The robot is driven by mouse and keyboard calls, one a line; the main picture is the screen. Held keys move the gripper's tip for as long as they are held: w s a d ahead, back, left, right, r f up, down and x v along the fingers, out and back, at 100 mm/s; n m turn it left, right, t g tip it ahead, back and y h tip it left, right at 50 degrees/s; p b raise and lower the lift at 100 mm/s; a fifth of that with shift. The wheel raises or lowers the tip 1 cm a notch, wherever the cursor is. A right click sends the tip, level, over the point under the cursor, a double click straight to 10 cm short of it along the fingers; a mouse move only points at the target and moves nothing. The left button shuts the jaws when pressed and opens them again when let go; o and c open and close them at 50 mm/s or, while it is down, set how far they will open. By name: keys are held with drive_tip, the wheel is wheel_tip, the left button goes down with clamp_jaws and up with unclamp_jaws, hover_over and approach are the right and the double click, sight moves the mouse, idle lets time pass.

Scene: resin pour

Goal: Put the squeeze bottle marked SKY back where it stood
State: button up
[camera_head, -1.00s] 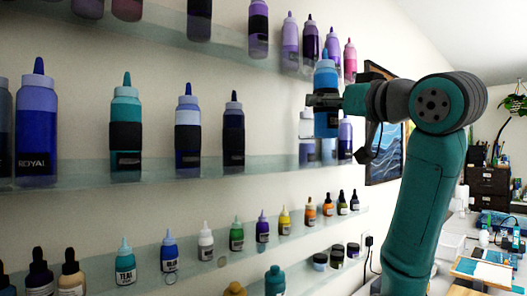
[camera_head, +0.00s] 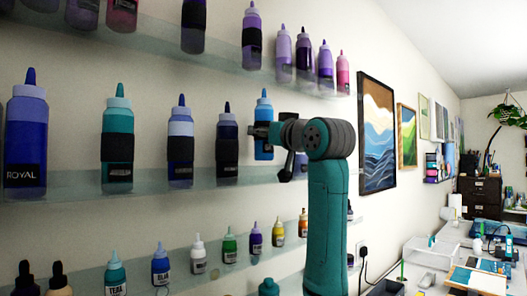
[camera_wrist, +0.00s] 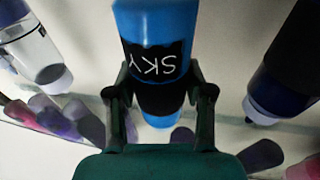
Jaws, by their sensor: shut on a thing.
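The blue SKY bottle (camera_head: 263,112) stands upright in the head view, just right of a dark navy bottle (camera_head: 227,148) on the middle glass shelf (camera_head: 150,189). My gripper (camera_head: 260,131) is shut around its body. In the wrist view the picture is inverted; the SKY bottle (camera_wrist: 150,28) and its black label fill the middle, with my gripper's fingers (camera_wrist: 160,82) on both sides. The bottle's right side and lower part are partly hidden by my gripper in the head view. I cannot tell whether its base touches the shelf.
In the wrist view a clear bottle (camera_wrist: 30,45) is on the left and a dark bottle (camera_wrist: 290,70) on the right, each with a gap. Purple bottles (camera_head: 284,55) stand on the shelf above and small droppers (camera_head: 255,238) below. A framed picture (camera_head: 377,130) hangs right.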

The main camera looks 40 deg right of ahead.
sight(269, 151)
drive_tip(key=shift+w+f, duration=0.15)
drive_tip(key=shift+f, duration=2.2)
drive_tip(key=shift+f, duration=0.2)
drive_tip(key=o, duration=1.1)
drive_tip(key=shift+r, duration=0.2)
drive_tip(key=v, duration=1.2)
